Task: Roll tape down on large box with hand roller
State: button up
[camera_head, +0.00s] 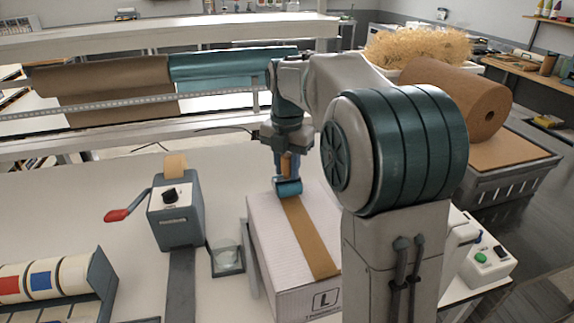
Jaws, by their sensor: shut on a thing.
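The large box (277,252) is white with an "L" label on its front side and stands on the table, partly hidden on the right by my arm. A brown tape strip (311,237) runs lengthwise along its top. My gripper (287,157) points down over the far end of the box and is shut on the hand roller's light brown handle. The hand roller (288,187) has a blue-teal roller, which sits at the far end of the tape and appears to touch it.
A label roll holder (45,280) is at front left. A button box (487,262) is at right. Paper rolls (105,85) hang behind.

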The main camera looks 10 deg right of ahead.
aim_at(291, 188)
jog(key=shift+f+b, duration=0.4)
jog(key=shift+f, duration=0.2)
dwell(0.6)
dwell(0.5)
jog(key=shift+s+f+b, duration=0.1)
jog(key=shift+s+b, duration=0.25)
jog(key=shift+s, duration=0.95)
jog(key=shift+s+d, duration=0.1)
jog(key=shift+s+b, duration=0.5)
jog(key=shift+s, duration=0.45)
jog(key=shift+s+d+b, duration=0.1)
jog(key=shift+s+b, duration=0.5)
jog(key=shift+s, duration=0.8)
jog(key=shift+s+d, duration=0.1)
jog(key=shift+s, duration=0.85)
